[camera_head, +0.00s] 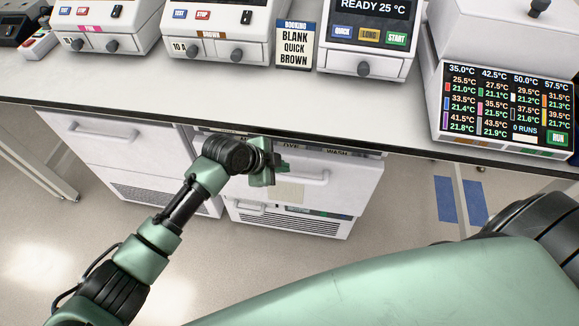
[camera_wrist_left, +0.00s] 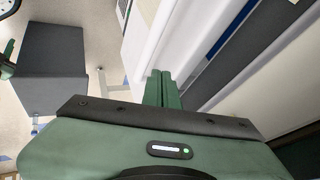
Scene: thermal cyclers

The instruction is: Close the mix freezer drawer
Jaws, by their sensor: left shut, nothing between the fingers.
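A white under-bench unit has a wide upper drawer front (camera_head: 345,185) with a bar handle. Above its top edge a strip with partly hidden labels shows, one reading "WASH", so the drawer seems to stand a little out. I cannot read a "mix" label. My left gripper (camera_head: 268,172) is in front of this drawer front, left of the handle, and hides part of it. Its fingers are shut and empty; they also show in the left wrist view (camera_wrist_left: 162,90) beside a white panel edge (camera_wrist_left: 185,45). Contact cannot be told. My right gripper is out of view.
A second white drawer unit (camera_head: 90,140) stands to the left. The bench top (camera_head: 210,95) overhangs both and carries several cyclers, a "BLANK QUICK BROWN" sign (camera_head: 295,46) and a temperature display (camera_head: 508,110). Floor in front is clear. A dark grey box (camera_wrist_left: 55,75) shows in the wrist view.

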